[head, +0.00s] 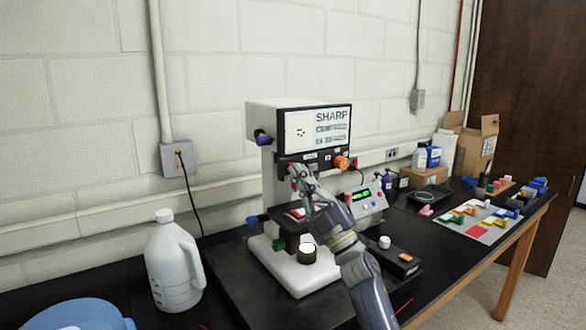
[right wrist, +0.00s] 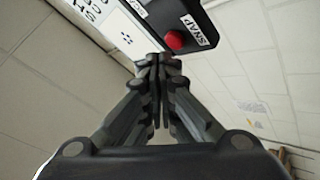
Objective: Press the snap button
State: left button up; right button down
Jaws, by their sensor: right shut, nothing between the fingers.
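The snap button is a red round button (right wrist: 174,40) beside a white SNAP label (right wrist: 197,30) on the dark front panel, at the top of the right wrist view. In the head view I cannot make it out clearly; my right gripper is in front of that part of the panel. My right gripper (head: 296,171) is shut and empty, at the lower left of the machine's front panel (head: 300,160). In the right wrist view its fingertips (right wrist: 158,60) appear just below the button; I cannot tell whether they touch anything. My left gripper is not in view.
The machine's SHARP screen (head: 318,128) is above my gripper, with an orange knob (head: 342,162) to the right. A white base (head: 305,278) sits below. A white jug (head: 172,265) stands left; a control box (head: 366,200) and coloured parts (head: 480,222) lie right.

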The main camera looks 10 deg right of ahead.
jog(key=shift+w+a+b, duration=0.15)
jog(key=shift+w+b, duration=0.2)
jog(key=shift+w, duration=0.05)
jog(key=shift+w+a+b, duration=0.15)
jog(key=shift+w+b, duration=0.2)
jog(key=shift+b, duration=0.05)
dwell(0.7)
jog(key=shift+s, duration=0.15)
jog(key=shift+s+d+p, duration=0.3)
jog(key=shift+s+p, duration=0.2)
jog(key=shift+s, duration=0.15)
jog(key=s, duration=0.1)
jog(key=s+d+p, duration=0.1)
jog(key=s, duration=0.1)
jog(key=s+p, duration=0.1)
jog(key=shift+s+d, duration=0.35)
